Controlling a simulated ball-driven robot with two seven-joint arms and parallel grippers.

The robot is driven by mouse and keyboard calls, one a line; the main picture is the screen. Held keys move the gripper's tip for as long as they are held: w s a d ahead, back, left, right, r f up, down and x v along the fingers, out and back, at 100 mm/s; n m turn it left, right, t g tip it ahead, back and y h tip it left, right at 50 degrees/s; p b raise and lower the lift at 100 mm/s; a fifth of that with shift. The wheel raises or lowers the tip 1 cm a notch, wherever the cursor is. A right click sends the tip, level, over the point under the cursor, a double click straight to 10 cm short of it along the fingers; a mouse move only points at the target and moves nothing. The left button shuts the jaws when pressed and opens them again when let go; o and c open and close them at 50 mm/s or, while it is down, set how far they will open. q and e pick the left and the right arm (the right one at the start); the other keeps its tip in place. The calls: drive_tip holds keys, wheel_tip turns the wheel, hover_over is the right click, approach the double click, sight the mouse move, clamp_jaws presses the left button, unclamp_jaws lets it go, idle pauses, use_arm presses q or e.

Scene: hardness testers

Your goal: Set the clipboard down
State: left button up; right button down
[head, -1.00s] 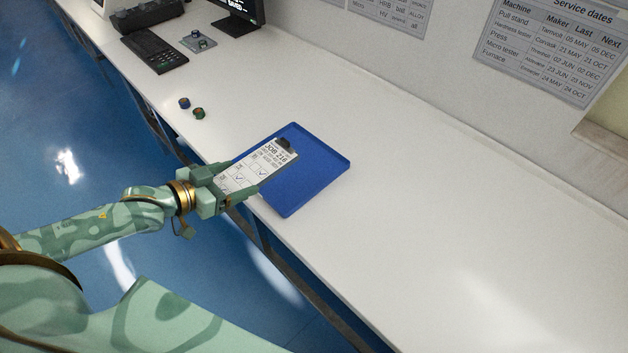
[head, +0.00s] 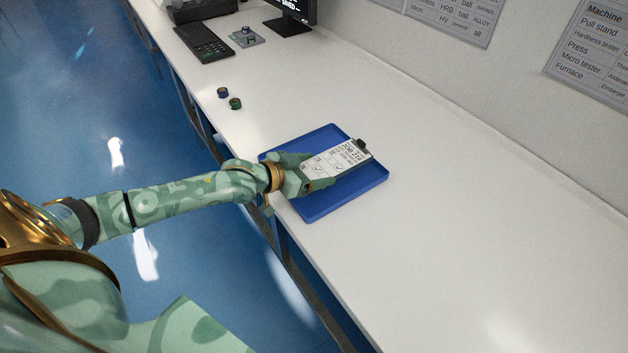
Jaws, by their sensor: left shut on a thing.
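The clipboard (head: 338,158) carries a white sheet with printed text and check marks, and a dark clip at its far right end. My left gripper (head: 311,171) is shut on its near left end. The clipboard is over the blue tray (head: 366,190), with its clip end near the tray's far rim. I cannot tell whether it touches the tray floor. My right gripper is not in view.
The blue tray lies on the white bench (head: 450,230) near its front edge. Two small round pieces, one blue (head: 223,92) and one green (head: 235,104), stand farther back. A keyboard (head: 204,43) and a monitor (head: 291,14) are beyond. The bench to the right is clear.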

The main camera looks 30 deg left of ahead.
use_arm(q)
wheel_tip(320, 180, down, 3)
drive_tip(key=shift+f+b, duration=0.1)
drive_tip(key=shift+b, duration=0.35)
drive_tip(key=shift+r, duration=0.2)
drive_tip(key=shift+s+f, duration=0.1)
drive_tip(key=shift+f, duration=0.05)
drive_tip(key=o, duration=1.1)
